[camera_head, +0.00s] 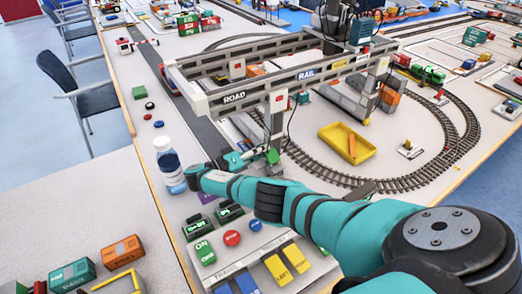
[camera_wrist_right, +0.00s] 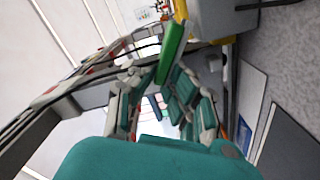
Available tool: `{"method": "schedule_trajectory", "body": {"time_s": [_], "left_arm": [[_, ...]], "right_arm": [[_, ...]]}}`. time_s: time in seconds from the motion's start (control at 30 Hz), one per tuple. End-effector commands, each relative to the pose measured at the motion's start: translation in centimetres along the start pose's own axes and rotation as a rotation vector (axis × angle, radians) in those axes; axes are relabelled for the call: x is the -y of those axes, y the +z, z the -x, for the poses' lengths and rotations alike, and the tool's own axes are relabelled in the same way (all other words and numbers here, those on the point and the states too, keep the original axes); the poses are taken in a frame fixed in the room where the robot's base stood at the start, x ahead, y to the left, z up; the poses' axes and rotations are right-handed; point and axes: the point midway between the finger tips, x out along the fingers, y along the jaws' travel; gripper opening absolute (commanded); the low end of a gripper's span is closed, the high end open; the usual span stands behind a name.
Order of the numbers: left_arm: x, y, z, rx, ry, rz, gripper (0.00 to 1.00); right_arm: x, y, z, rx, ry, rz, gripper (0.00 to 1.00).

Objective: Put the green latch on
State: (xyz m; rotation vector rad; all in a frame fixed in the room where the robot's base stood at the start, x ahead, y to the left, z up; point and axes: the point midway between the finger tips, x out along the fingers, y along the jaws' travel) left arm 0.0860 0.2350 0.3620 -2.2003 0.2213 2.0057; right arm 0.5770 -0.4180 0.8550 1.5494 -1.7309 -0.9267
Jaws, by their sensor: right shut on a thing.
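The green latch (camera_head: 272,156) is a small bright green piece at the lower part of the gantry crane's near leg (camera_head: 277,118). In the right wrist view the latch (camera_wrist_right: 172,52) is a long green bar standing out between the fingertips. My right gripper (camera_head: 256,160) is shut on the latch and holds it close against the leg. In the right wrist view my right gripper (camera_wrist_right: 165,80) shows with the latch beside a grey crane part. Whether the latch touches the leg, I cannot tell. My left gripper is not in view.
The crane beam with ROAD and RAIL labels (camera_head: 270,86) spans above. A water bottle (camera_head: 170,165) stands left of my arm. A control panel (camera_head: 250,258) with coloured buttons lies in front. A yellow tray (camera_head: 335,152) sits inside the track loop (camera_head: 385,182).

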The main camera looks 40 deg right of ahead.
Motion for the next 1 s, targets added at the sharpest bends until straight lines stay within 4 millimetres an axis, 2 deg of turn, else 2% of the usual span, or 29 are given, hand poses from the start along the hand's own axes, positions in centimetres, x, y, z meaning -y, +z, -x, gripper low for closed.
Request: {"method": "schedule_trajectory", "body": {"time_s": [0.17, 0.3, 0.5, 0.83, 0.87, 1.0], "left_arm": [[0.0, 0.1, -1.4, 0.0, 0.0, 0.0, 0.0], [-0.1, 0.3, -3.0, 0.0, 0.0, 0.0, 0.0], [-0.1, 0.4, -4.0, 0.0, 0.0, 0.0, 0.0], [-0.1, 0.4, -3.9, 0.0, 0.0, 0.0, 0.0], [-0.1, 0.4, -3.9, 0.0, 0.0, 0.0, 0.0], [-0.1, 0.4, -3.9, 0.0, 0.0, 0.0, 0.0]], "right_arm": [[1.0, 0.1, 0.0, 0.001, 0.0, 0.095, 0.0], [2.2, 0.3, 0.0, 0.003, 0.0, 0.277, 0.0], [3.0, 0.3, 0.0, 0.001, 0.0, 0.466, 0.0], [2.9, 0.2, 0.0, -0.001, 0.0, 0.495, 0.0], [2.9, 0.2, 0.0, -0.001, 0.0, 0.495, 0.13], [2.9, 0.2, 0.0, -0.001, 0.0, 0.494, 0.32]]}}
